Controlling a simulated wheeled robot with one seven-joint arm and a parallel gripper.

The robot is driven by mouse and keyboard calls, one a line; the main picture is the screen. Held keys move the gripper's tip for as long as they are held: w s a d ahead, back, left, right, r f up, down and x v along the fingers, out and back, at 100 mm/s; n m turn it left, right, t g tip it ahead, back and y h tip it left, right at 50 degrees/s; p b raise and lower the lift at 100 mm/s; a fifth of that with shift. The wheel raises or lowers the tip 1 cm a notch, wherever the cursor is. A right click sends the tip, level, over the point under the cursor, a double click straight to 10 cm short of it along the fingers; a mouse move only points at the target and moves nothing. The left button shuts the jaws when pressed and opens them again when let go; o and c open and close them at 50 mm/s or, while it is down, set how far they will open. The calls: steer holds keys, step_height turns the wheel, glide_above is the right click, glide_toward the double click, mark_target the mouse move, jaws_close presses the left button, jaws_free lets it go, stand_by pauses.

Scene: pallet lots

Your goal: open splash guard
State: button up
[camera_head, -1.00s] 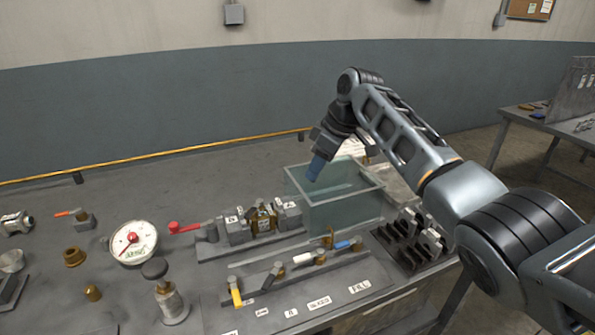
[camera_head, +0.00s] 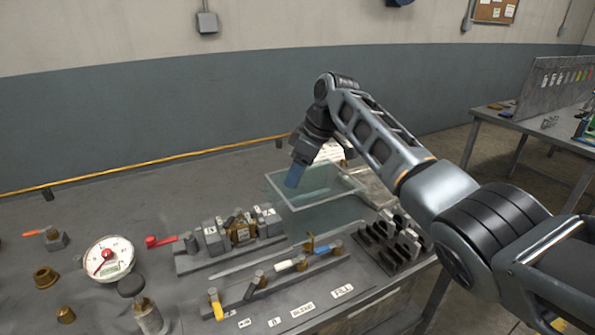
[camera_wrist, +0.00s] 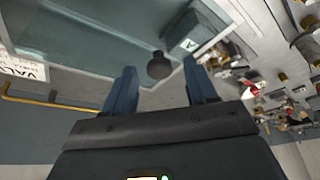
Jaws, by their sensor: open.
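The splash guard looks like a clear, greenish glass box (camera_head: 347,200) on the bench, at the middle of the head view. Its glass panel also fills the upper left of the wrist view (camera_wrist: 85,45). My gripper (camera_head: 294,176) points down over the back left part of the box. In the wrist view my gripper (camera_wrist: 161,86) is open, with its blue fingers spread. A dark round knob (camera_wrist: 159,66) shows between the fingertips and looks clear of both. Whether it belongs to the guard, I cannot tell. The knob is not visible in the head view.
Left of the box stand a valve block (camera_head: 240,230) with a red lever (camera_head: 160,241) and a round gauge (camera_head: 108,258). A row of coloured levers (camera_head: 285,266) lies in front. A dark slotted rack (camera_head: 385,245) sits at the right.

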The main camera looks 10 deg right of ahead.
steer(key=v, duration=0.7)
steer(key=shift+d+r+b, duration=0.15)
steer(key=shift+r+b, duration=0.15)
steer(key=shift+b, duration=0.15)
